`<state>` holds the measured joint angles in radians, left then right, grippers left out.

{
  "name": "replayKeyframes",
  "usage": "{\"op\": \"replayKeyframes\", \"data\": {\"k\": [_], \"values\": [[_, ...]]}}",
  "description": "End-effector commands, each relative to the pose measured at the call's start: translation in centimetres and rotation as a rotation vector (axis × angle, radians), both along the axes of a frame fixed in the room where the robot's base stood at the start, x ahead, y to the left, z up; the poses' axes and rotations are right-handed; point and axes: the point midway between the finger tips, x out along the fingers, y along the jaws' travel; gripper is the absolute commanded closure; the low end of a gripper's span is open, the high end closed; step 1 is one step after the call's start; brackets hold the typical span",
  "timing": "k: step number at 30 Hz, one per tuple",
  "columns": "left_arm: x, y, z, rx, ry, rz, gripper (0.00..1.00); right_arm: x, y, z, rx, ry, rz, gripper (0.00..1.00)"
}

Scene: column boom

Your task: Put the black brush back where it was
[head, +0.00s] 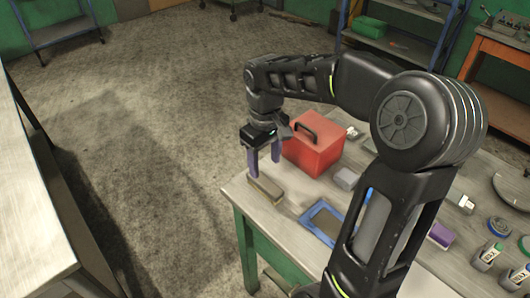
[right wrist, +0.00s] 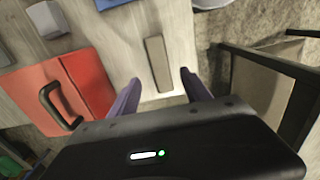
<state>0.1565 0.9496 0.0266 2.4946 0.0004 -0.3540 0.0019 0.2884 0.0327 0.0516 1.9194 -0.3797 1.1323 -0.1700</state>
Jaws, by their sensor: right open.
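The brush (head: 265,192), a long dark block with a brownish top, lies on the table near its left corner in the head view. It also shows in the right wrist view (right wrist: 158,62), just beyond and between the fingertips. My right gripper (head: 264,168) is open and empty, its purple fingers pointing down over the table close to the brush. In the right wrist view the open fingers (right wrist: 160,80) stand either side of the brush's near end. I cannot tell whether they touch it. My left gripper is not in view.
A red box (head: 315,150) with a black handle stands close beside my right gripper. A blue-rimmed tray (head: 312,212) and a small grey block (head: 346,178) lie on the table. Several bottles and a purple item (head: 441,235) are farther right. Open floor lies left of the table.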

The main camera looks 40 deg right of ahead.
Motion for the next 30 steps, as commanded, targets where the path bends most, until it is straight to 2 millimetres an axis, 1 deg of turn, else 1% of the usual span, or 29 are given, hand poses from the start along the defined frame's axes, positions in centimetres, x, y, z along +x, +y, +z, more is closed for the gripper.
{"op": "replayKeyframes", "data": {"k": [1, 3, 6, 9, 27, 30], "values": [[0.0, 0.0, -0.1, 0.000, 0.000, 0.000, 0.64, 0.1, 0.0, 0.9, -0.001, -0.003, 0.000, 0.44], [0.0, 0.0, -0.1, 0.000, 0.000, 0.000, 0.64, 0.1, 0.0, 2.0, -0.001, -0.003, 0.000, 0.44], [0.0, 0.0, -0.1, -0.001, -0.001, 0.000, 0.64, 0.0, 0.0, 2.8, 0.000, -0.001, 0.000, 0.44], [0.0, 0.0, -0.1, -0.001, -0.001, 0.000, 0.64, 0.0, 0.0, 3.2, 0.001, 0.000, 0.000, 0.44], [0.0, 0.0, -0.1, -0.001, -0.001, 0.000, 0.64, 0.0, 0.0, 3.2, 0.001, 0.001, 0.000, 0.44], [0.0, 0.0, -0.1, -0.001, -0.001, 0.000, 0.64, 0.3, 0.4, 2.6, 0.008, -0.006, 0.002, 0.44]]}}
